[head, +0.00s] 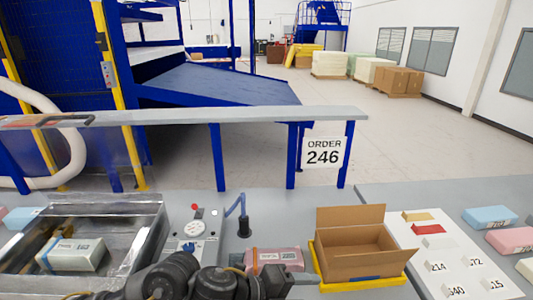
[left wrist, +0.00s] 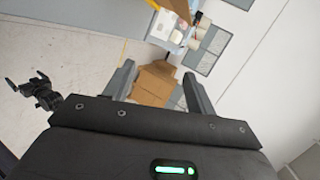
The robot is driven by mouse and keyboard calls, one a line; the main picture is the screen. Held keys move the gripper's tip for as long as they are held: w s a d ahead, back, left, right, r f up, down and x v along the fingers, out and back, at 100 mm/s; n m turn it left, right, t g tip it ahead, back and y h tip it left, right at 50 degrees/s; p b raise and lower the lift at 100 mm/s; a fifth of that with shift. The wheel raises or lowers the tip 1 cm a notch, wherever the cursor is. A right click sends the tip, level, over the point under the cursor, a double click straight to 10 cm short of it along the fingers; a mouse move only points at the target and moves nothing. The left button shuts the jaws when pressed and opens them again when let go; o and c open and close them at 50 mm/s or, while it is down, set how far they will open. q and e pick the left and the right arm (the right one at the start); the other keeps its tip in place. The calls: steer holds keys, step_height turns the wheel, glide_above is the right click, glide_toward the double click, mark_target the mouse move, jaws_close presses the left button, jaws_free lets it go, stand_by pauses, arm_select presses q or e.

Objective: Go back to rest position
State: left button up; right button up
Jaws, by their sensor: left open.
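My left gripper (left wrist: 158,69) is open in the left wrist view, with its two grey fingers spread and nothing between them. In the head view, dark links of my arm (head: 180,275) cross the bottom edge, and no fingertips can be made out there.
The cardboard box (head: 352,246) stands in a yellow tray (head: 372,284). A pink block (head: 274,258) lies left of it. A clear bin (head: 140,240) holds a pale block (head: 70,254). A scale-like device (head: 194,228) stands between. A white board (head: 425,245) with coloured samples lies right.

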arm_select(q)
steer(key=a+f+n+t+y, duration=0.3)
steer(key=a+f+n, duration=0.1)
steer(key=a+n, duration=0.4)
steer(key=a+f+n+t+y, duration=0.35)
steer(key=a+n, duration=0.25)
steer(key=n, duration=0.5)
steer(key=s+a+f+n+g+y, duration=0.65)
steer(key=s+a+f+n, duration=0.5)
steer(key=s+a, duration=0.55)
step_height(320, 180, down, 32)
steer(key=s+m+g+b, duration=0.1)
steer(key=s+g+b, duration=0.1)
steer(key=b, duration=0.3)
steer(key=s+a+f+b, duration=0.2)
steer(key=s+f, duration=0.6)
steer(key=f, duration=0.2)
steer(key=s+a+f+b, duration=0.1)
steer(key=s+f+b, duration=0.2)
steer(key=s+f, duration=0.6)
step_height(320, 180, down, 2)
steer(key=shift+a+f+g, duration=0.2)
steer(key=shift+a+g, duration=0.2)
